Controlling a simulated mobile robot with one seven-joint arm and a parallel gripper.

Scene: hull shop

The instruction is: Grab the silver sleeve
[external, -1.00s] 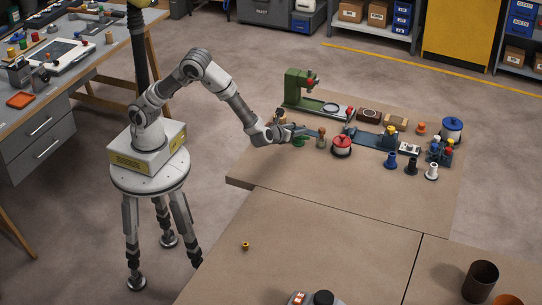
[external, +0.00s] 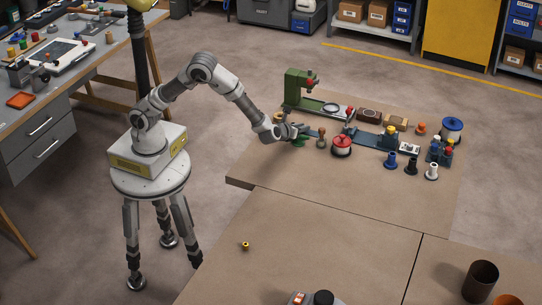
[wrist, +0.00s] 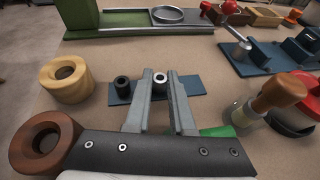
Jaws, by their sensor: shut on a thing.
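The silver sleeve (wrist: 160,78) is a small ring-shaped piece with a dark bore, seen in the wrist view between the tips of my gripper (wrist: 160,80). My gripper is shut on it. A blue plate (wrist: 190,88) lies behind and under the fingertips; I cannot tell whether the sleeve still touches it. A black sleeve (wrist: 122,85) stands on that plate just left of the fingers. In the external view my gripper (external: 300,128) is over the far left part of the table, and the silver sleeve is too small to make out there.
A pale wooden ring (wrist: 66,80) and a brown ring (wrist: 44,142) lie left of the fingers. A wooden-handled tool (wrist: 270,103) and a red-topped spool (external: 341,144) are to the right. A green machine (external: 300,88) stands behind. The near table is mostly clear.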

